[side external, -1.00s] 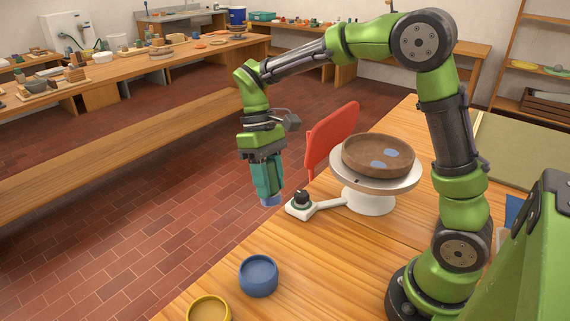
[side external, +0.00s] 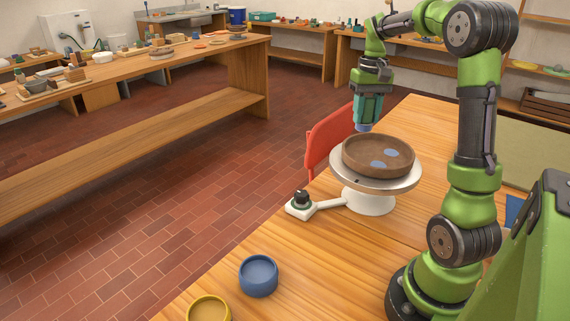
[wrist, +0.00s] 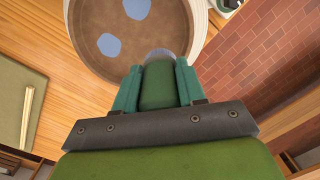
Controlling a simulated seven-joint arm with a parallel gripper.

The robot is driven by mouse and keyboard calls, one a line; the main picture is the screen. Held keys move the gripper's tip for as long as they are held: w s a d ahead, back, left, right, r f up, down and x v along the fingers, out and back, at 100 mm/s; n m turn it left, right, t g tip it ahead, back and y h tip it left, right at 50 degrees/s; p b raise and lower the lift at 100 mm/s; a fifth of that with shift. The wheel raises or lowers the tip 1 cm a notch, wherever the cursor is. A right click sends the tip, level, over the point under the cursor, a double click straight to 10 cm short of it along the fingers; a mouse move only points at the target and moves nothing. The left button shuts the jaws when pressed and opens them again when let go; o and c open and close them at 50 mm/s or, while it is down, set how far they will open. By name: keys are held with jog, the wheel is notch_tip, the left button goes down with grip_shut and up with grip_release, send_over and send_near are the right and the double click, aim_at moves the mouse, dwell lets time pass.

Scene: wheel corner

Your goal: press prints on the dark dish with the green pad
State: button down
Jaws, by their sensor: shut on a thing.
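The dark brown dish (side external: 349,158) sits on a white round wheel (side external: 366,184). Two pale blue prints lie on its inner floor, one toward the right (side external: 391,153) and one nearer the front (side external: 377,164). They also show in the wrist view on the dish (wrist: 85,62). My gripper (side external: 367,116) is shut on the green pad (wrist: 158,86), with a teal finger on each side. The pad's blue end (side external: 363,127) points down, above the dish's far left rim and apart from it. In the wrist view the pad overlaps the dish's near edge.
A white arm with a dark knob (side external: 301,199) sticks out from the wheel's foot. A blue cup (side external: 259,275) and a yellow cup (side external: 209,309) stand near the table's front. A red panel (side external: 328,138) stands behind the wheel at the left. The wooden table is clear between them.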

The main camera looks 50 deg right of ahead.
jog(key=shift+d+r, duration=0.1)
jog(key=shift+d, duration=0.4)
jog(key=shift+f+h, duration=0.2)
jog(key=shift+h, duration=0.3)
send_over(362, 151)
jog(key=shift+d+f, duration=0.1)
jog(key=shift+f, duration=2.75)
jog(key=shift+f, duration=0.65)
jog(key=shift+r, duration=3.6)
